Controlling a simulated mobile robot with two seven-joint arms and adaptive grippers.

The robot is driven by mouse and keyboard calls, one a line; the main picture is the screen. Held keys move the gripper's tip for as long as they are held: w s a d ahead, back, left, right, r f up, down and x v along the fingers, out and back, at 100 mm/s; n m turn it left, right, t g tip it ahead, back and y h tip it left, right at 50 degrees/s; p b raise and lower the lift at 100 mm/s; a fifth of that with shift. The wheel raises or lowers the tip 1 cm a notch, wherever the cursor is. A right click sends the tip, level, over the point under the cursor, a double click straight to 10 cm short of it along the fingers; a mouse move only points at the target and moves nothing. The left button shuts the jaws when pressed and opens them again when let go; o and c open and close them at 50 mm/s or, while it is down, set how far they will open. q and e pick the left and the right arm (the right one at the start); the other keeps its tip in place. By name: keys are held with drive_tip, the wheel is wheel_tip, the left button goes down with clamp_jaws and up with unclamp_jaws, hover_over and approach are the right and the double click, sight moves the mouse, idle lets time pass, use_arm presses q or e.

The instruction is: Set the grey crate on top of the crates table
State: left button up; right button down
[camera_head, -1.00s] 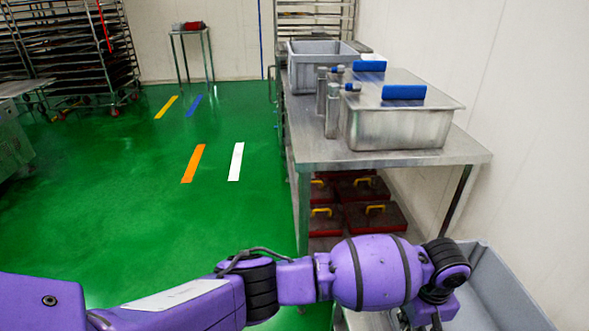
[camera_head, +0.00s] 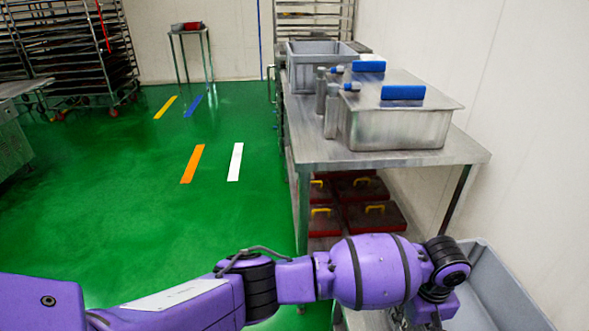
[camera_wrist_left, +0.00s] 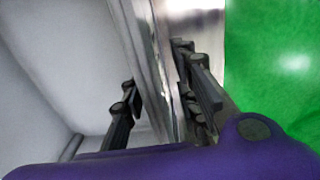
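A grey crate (camera_head: 495,285) is at the lower right of the head view, partly cut off and partly behind my left arm. Its inner wall (camera_wrist_left: 60,70) fills the left of the left wrist view. My left gripper (camera_wrist_left: 160,75) straddles the crate's rim, one finger inside and one outside. The fingers stand apart and look open; firm contact with the wall does not show. In the head view my left gripper is hidden behind its wrist. My right gripper is in neither view. A steel table (camera_head: 390,160) stands ahead; whether it is the crates table is unclear.
The steel table carries another grey crate (camera_head: 320,68) and a lidded steel tub (camera_head: 400,125) with blue handles. Red boxes (camera_head: 375,217) with yellow handles sit below. A white wall is close on the right. Green floor (camera_head: 120,220) is free on the left.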

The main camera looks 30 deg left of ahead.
use_arm(q)
wheel_tip(320, 180, up, 11)
drive_tip(key=p, duration=0.3)
drive_tip(key=shift+f, duration=0.2)
drive_tip(key=shift+r, duration=0.6)
drive_tip(key=shift+a+f, duration=0.1)
